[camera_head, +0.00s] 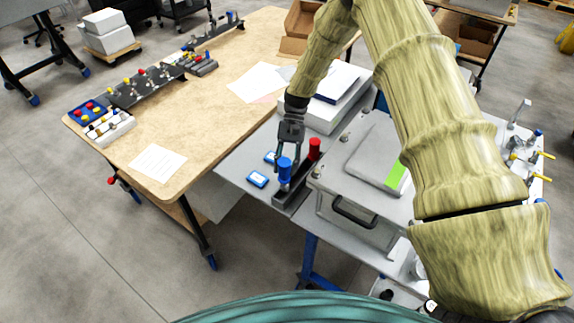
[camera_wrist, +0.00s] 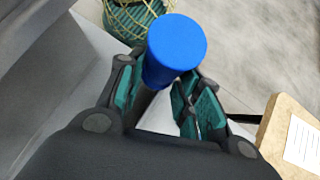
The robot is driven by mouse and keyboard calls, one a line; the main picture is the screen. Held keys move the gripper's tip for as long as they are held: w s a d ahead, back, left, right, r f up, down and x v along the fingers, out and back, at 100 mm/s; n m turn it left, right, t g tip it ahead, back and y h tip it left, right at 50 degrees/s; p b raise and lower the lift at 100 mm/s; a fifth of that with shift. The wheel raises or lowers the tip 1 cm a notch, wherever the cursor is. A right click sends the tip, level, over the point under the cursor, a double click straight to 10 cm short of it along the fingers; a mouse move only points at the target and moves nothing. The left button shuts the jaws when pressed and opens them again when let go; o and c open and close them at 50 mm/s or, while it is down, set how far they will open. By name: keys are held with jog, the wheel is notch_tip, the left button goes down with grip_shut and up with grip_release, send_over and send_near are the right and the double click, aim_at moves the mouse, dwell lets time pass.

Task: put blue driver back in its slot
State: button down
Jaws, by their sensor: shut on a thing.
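The blue driver (camera_head: 285,167) has a blue cylindrical handle. It stands roughly upright at the dark grey holder block (camera_head: 291,198) on the grey table. A red-handled driver (camera_head: 314,150) stands in the same holder, just behind and to the right. My gripper (camera_head: 290,150) points down at the blue driver. In the wrist view the blue handle's round top (camera_wrist: 177,43) sits between the green-padded fingers (camera_wrist: 160,95), which are closed on it. The driver's lower end and the slot are hidden, so I cannot tell how deep it sits.
A grey lidded case (camera_head: 345,215) stands close to the right of the holder. Two small blue-edged items (camera_head: 257,179) lie to the left. A white box stack (camera_head: 335,105) is behind. The wooden table (camera_head: 215,110) at left holds racks and papers.

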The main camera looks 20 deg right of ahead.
jog(key=shift+f+b, duration=1.75)
jog(key=shift+f, duration=1.45)
jog(key=c, duration=1.1)
grip_release()
jog(key=shift+o, duration=0.3)
jog(key=o, duration=0.5)
jog(key=v, duration=1.2)
